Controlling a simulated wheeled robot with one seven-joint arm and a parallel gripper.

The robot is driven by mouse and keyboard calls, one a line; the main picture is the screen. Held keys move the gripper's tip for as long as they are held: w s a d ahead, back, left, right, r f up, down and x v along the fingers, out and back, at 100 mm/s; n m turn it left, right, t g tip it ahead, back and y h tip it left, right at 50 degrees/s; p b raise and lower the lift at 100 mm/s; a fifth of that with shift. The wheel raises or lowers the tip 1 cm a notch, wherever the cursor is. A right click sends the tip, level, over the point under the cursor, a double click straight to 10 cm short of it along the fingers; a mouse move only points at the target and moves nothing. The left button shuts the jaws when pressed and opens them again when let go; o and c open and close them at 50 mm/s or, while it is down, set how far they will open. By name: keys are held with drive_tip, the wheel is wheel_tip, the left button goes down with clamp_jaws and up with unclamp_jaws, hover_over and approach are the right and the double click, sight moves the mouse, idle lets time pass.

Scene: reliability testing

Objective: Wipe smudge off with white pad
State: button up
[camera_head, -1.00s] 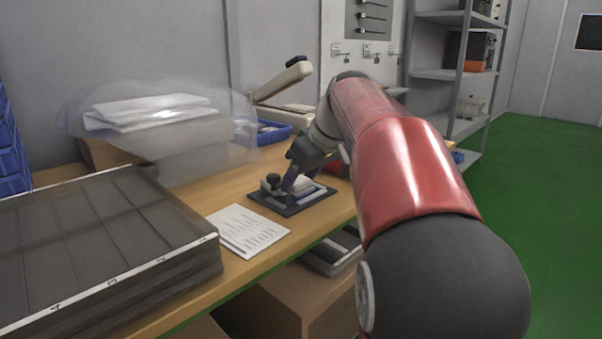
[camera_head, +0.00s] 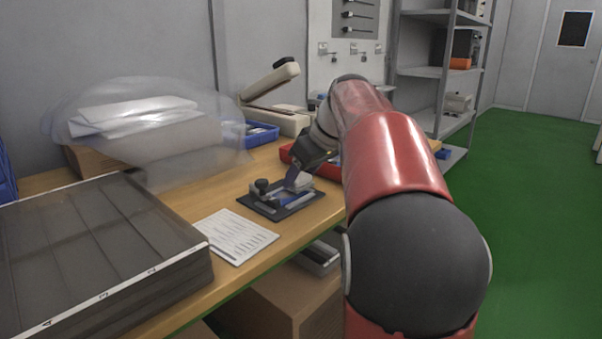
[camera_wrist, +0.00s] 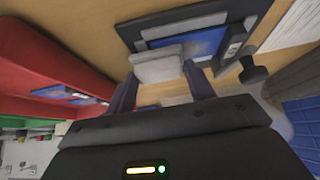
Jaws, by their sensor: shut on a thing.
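My gripper (camera_head: 298,175) reaches down over the workbench. In the wrist view its two fingers (camera_wrist: 160,78) are shut on a white pad (camera_wrist: 157,66). The pad also shows in the head view (camera_head: 304,182), partly hidden by the fingers. Beside and under the pad is a dark fixture plate (camera_head: 262,206) carrying a blue panel (camera_head: 290,198), also seen in the wrist view (camera_wrist: 207,44). Whether the pad touches the panel I cannot tell.
A black knob (camera_head: 261,186) stands up at the fixture's left. A printed sheet (camera_head: 236,236) lies left of it, near a large grey tray (camera_head: 100,250). A red bin (camera_head: 328,168) is close behind my gripper; a blue bin (camera_head: 250,134) stands farther back.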

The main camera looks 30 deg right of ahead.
sight(302, 177)
wheel_tip(302, 177, up, 6)
drive_tip(key=p, duration=0.4)
drive_tip(key=shift+f, duration=0.15)
drive_tip(key=shift+r+p, duration=0.55)
drive_tip(key=shift+r, duration=0.85)
drive_tip(key=shift+r, duration=0.1)
